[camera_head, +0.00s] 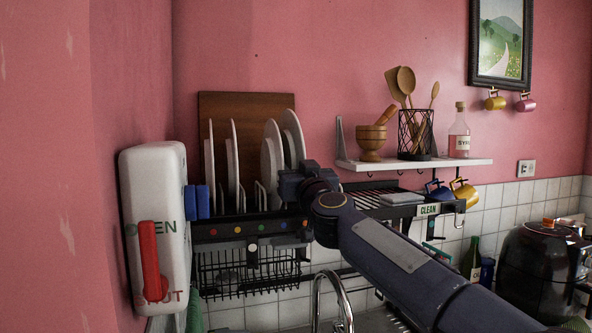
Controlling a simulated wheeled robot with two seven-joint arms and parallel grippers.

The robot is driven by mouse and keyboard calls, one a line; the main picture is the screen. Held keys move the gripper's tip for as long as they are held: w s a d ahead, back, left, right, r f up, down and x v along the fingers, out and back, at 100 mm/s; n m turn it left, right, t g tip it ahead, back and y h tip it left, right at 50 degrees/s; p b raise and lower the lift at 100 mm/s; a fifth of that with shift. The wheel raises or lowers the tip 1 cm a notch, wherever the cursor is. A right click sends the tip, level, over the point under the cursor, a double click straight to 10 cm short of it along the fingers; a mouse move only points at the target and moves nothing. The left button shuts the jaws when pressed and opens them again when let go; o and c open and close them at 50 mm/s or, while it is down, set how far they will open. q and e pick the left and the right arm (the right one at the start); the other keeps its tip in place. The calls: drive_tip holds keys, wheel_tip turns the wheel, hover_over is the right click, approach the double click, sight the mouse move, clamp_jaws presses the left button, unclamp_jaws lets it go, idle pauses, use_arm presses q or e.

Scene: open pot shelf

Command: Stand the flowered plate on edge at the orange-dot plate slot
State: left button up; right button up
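The black plate rack holds several white plates on edge: two thin ones (210,165) (232,160) on the left and two broader ones (268,165) (293,135) on the right. Their faces are nearly edge-on, so I cannot tell which is the flowered plate. Coloured dots run along the rack's front rail, with the orange dot (237,230) left of middle. My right gripper (290,186) is at the right end of the rack, in front of the rightmost plates. Its fingertips are hidden, so I cannot tell whether it grips a plate. My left gripper is out of view.
A white box with a red lever (152,262) stands left of the rack. A dark wooden board (218,105) is behind the plates. A white shelf (440,163) with mortar, utensil holder and bottle is at right, above a wire shelf marked CLEAN. A tap (335,285) rises below.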

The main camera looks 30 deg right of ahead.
drive_tip(key=shift+w+f, duration=0.1)
drive_tip(key=shift+f, duration=0.05)
drive_tip(key=shift+s+a+f, duration=0.15)
drive_tip(key=shift+s, duration=0.35)
drive_tip(key=b+v, duration=0.1)
drive_tip(key=v, duration=0.5)
drive_tip(key=shift+s, duration=0.45)
drive_tip(key=shift+a, duration=0.1)
drive_tip(key=s+a+f+g+y, duration=0.3)
drive_tip(key=s+f, duration=0.6)
drive_tip(key=f, duration=0.5)
drive_tip(key=s+a+f+g+y, duration=0.2)
drive_tip(key=s+a+f+g, duration=0.4)
drive_tip(key=s+f, duration=0.3)
drive_tip(key=s+a+f+n+g+y, duration=0.1)
drive_tip(key=s+a+f+g+y, duration=0.2)
drive_tip(key=s+f, duration=0.7)
wheel_tip(320, 180, down, 9)
drive_tip(key=a+g, duration=0.2)
drive_tip(key=shift+a+r+g+y, duration=0.2)
drive_tip(key=shift+a+g+y, duration=0.1)
drive_tip(key=shift+g, duration=0.1)
